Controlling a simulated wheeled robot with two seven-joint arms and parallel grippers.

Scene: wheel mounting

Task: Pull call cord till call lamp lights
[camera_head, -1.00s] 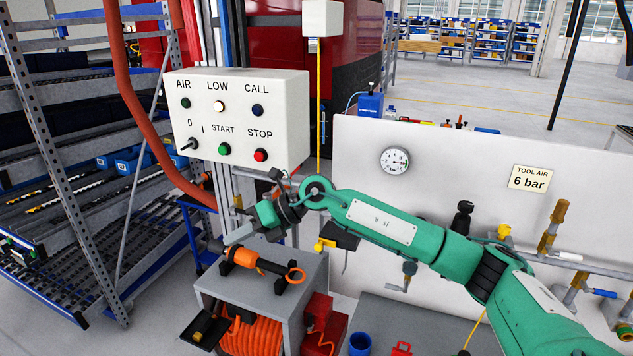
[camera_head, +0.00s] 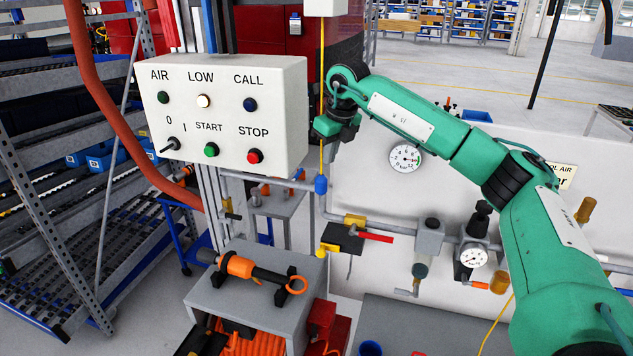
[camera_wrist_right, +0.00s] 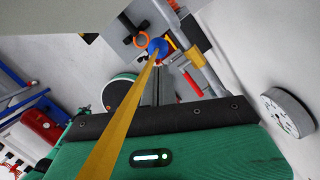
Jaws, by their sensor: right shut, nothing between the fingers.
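The yellow call cord (camera_head: 322,60) hangs from a white box (camera_head: 325,7) at the top. In the right wrist view the cord (camera_wrist_right: 128,110) slants across the picture close to the camera, toward a blue knob (camera_wrist_right: 157,48). My right gripper (camera_head: 322,130) is shut and empty, at the cord beside the control box; whether it touches the cord I cannot tell. Its fingers show partly behind the cord in the wrist view (camera_wrist_right: 163,85). The CALL lamp (camera_head: 250,104) on the control box is dark blue and looks unlit. My left gripper is out of view.
The white control box (camera_head: 225,120) stands left of the gripper, with the LOW lamp (camera_head: 204,101) lit. Pipes and a gauge (camera_head: 405,157) are on the white panel to the right. A grey cabinet (camera_head: 250,305) with an orange tool stands below.

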